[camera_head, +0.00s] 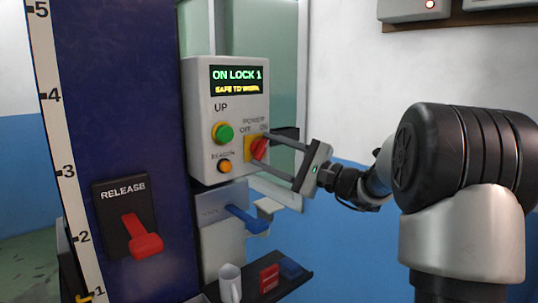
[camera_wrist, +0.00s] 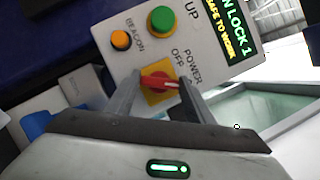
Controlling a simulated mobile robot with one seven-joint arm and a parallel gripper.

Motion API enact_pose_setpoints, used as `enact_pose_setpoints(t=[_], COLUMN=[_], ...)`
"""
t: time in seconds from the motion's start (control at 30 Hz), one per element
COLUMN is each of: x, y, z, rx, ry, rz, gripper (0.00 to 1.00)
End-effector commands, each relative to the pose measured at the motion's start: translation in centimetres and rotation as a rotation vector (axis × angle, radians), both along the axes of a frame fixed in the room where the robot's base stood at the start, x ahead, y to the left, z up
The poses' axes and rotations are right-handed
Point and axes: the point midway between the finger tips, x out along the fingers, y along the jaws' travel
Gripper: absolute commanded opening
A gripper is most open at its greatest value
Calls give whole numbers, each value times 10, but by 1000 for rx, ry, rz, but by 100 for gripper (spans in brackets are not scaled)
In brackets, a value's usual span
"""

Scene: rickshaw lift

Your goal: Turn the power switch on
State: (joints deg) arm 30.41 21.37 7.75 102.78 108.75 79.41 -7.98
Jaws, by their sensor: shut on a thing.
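The power switch is a red rotary knob (camera_head: 259,149) on a yellow plate, marked OFF and ON, low on the right of a light grey control box (camera_head: 199,110). In the wrist view the red knob (camera_wrist: 153,81) shows between the fingers, with the yellow plate around it. My gripper (camera_head: 258,150) reaches in from the right, one finger above and one below the knob, and is shut on it. In the wrist view my gripper (camera_wrist: 161,82) hides part of the plate's sides. The ON label is partly covered by a finger in the head view.
The box has a lit display (camera_head: 236,80) reading ON LOCK 1, a green UP button (camera_head: 223,132) and an orange BEACON button (camera_head: 224,167). A red RELEASE lever (camera_head: 141,238) is on the dark blue column.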

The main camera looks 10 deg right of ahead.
Motion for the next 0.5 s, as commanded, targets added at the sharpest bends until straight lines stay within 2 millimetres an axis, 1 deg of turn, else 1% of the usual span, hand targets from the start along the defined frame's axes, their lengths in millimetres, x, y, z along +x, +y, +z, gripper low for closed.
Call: enact_pose_setpoints(t=[0.2,0.5], x=[0,0], y=[0,0], z=[-1,-1], rx=[87,131], ry=[48,71], rz=[-1,-2], gripper=[26,26])
